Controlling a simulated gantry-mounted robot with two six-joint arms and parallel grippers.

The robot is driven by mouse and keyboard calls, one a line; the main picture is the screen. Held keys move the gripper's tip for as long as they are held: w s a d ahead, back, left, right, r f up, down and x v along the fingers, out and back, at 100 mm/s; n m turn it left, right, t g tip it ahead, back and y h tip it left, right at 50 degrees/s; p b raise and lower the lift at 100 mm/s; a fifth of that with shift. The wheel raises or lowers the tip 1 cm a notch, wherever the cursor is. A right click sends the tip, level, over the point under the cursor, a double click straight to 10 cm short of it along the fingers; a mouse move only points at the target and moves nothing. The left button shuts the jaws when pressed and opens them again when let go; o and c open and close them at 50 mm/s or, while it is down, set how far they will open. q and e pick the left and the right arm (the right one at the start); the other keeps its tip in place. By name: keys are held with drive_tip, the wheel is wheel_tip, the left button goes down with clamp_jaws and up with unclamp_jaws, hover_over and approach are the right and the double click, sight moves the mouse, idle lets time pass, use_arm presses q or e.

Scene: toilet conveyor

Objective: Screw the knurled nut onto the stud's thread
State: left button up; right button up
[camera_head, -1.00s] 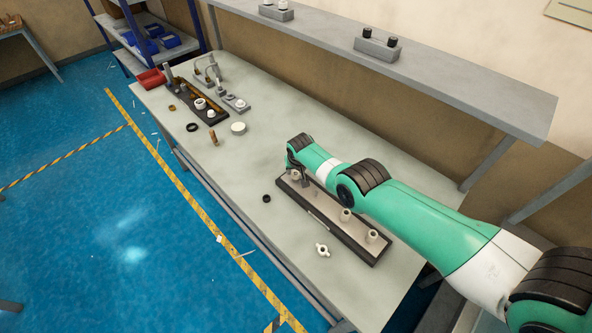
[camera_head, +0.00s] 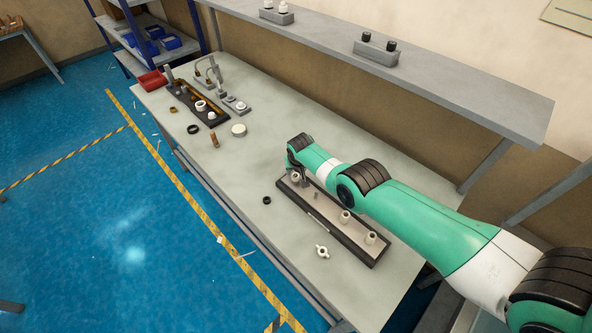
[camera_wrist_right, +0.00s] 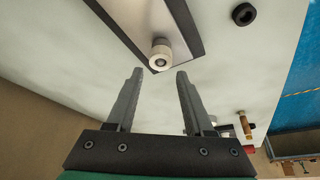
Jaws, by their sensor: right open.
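A dark-rimmed plate (camera_head: 330,222) lies on the bench with pale round pieces on it. One pale, ring-like piece with a dark centre (camera_wrist_right: 160,57) is at the plate's near end in the wrist view; it also shows in the head view (camera_head: 295,176). I cannot tell whether it is the knurled nut alone or the nut on the stud. My left gripper is out of view.
A black ring (camera_head: 267,200) and a pale winged part (camera_head: 322,252) lie loose on the bench. Another fixture (camera_head: 198,105) is at the far left. A raised shelf (camera_head: 450,85) runs along the back.

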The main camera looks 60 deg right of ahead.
drive_tip(key=shift+r+n+p, duration=0.1)
drive_tip(key=shift+n+p, duration=0.3)
drive_tip(key=shift+s+d+n+t+y, duration=0.1)
drive_tip(key=shift+n+t+y, duration=0.2)
drive_tip(key=shift+n, duration=1)
drive_tip(key=shift+n+t+y, duration=0.3)
drive_tip(key=shift+n+y, duration=0.1)
drive_tip(key=shift+n, duration=0.2)
drive_tip(key=shift+d+f+n+y, duration=0.1)
drive_tip(key=shift+f+n+y, duration=0.2)
drive_tip(key=shift+n, duration=0.5)
drive_tip(key=shift+d+n+y+b, duration=0.1)
drive_tip(key=shift+n+y+b, duration=0.3)
drive_tip(key=shift+n+b, duration=0.7)
drive_tip(key=shift+r+n, duration=0.15)
drive_tip(key=shift+n, duration=0.25)
